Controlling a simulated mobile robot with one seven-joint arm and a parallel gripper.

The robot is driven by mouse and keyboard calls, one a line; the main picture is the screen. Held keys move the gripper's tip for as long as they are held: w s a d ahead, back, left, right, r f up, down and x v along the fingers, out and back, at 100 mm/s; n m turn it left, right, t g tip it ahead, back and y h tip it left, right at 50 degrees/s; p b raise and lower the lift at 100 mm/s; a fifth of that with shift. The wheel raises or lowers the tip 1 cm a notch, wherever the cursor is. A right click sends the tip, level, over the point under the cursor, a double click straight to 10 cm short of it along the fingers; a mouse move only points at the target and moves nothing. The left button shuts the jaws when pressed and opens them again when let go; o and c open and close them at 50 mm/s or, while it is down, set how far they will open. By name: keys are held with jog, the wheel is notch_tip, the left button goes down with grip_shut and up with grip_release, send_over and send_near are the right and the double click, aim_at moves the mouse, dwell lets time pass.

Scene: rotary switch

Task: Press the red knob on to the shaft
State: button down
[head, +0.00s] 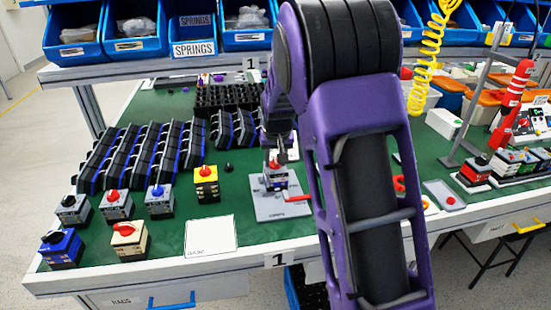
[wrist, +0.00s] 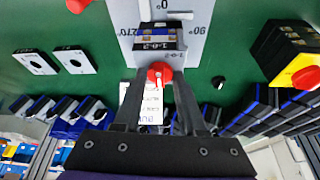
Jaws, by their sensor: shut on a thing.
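My gripper (wrist: 159,75) is shut on the red knob (wrist: 160,73) in the wrist view, with a finger on each side of it. The switch body (wrist: 156,42), labelled 1-0-2, stands just beyond the knob on a grey plate (wrist: 196,32) with angle marks. In the head view the switch body (head: 275,182) stands on the grey plate (head: 285,210), with the gripper (head: 274,155) right above it. The shaft is hidden. I cannot tell whether the knob touches it or is apart.
Several finished switches stand at the left, including a yellow one (head: 206,184) beside the plate. A white sheet (head: 210,236) lies in front. Rows of black and blue racks (head: 150,150) fill the back left. A red handle (head: 298,198) sticks out at the plate's right.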

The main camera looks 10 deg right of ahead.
jog(key=shift+c, duration=2)
grip_release()
jog(key=shift+r, duration=0.1)
